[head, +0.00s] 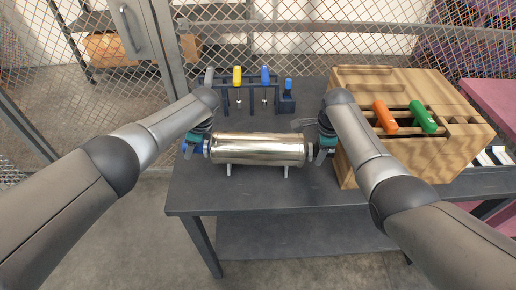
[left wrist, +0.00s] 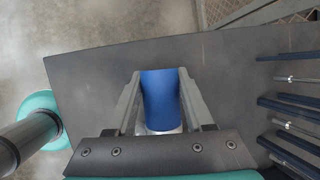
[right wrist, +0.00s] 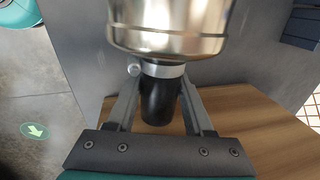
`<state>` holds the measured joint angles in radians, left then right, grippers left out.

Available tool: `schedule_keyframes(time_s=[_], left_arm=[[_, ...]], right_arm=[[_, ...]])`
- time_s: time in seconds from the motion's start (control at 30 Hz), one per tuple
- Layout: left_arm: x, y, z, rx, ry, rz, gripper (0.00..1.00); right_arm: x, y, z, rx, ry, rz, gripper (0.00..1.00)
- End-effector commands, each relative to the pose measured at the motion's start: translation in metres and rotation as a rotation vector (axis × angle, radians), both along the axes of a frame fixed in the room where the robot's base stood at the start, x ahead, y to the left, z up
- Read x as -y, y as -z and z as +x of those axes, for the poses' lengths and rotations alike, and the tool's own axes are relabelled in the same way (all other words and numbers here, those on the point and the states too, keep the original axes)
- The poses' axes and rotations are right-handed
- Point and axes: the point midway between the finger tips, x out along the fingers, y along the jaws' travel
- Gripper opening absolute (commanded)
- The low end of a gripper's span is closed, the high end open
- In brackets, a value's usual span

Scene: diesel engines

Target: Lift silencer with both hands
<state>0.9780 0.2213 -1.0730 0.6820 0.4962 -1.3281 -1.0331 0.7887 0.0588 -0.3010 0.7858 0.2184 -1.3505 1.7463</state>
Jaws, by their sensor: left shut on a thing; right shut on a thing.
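The silencer (head: 258,149) is a shiny metal cylinder lying level across the dark table, with a pipe at each end. My left gripper (head: 194,146) is at its left end. In the left wrist view, the left fingers are shut on the blue end pipe (left wrist: 160,98). My right gripper (head: 321,149) is at its right end. In the right wrist view, the right fingers are shut on the black end pipe (right wrist: 158,98), beside a clamp ring and the shiny body (right wrist: 168,28). Two light supports (head: 285,171) show under the silencer; whether it touches them I cannot tell.
A wooden box (head: 420,85) with orange and green handled tools stands close to my right gripper. A dark rack (head: 250,100) with yellow and blue handled tools stands behind the silencer. The front of the table (head: 270,196) is clear. A mesh fence (head: 300,45) runs behind.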

Motion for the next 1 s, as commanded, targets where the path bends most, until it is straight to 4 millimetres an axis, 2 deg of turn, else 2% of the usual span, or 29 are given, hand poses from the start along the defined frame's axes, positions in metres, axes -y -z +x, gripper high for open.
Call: schedule_keyframes(time_s=[0.47, 1.0], left_arm=[[0.000, -0.011, 0.002, 0.005, 0.001, 0.001, 0.00], [0.000, -0.045, 0.002, 0.005, 0.000, 0.001, 0.00]], right_arm=[[0.000, -0.011, 0.003, 0.008, 0.000, 0.001, 0.00], [0.000, -0.046, 0.003, 0.009, 0.000, 0.000, 0.00]])
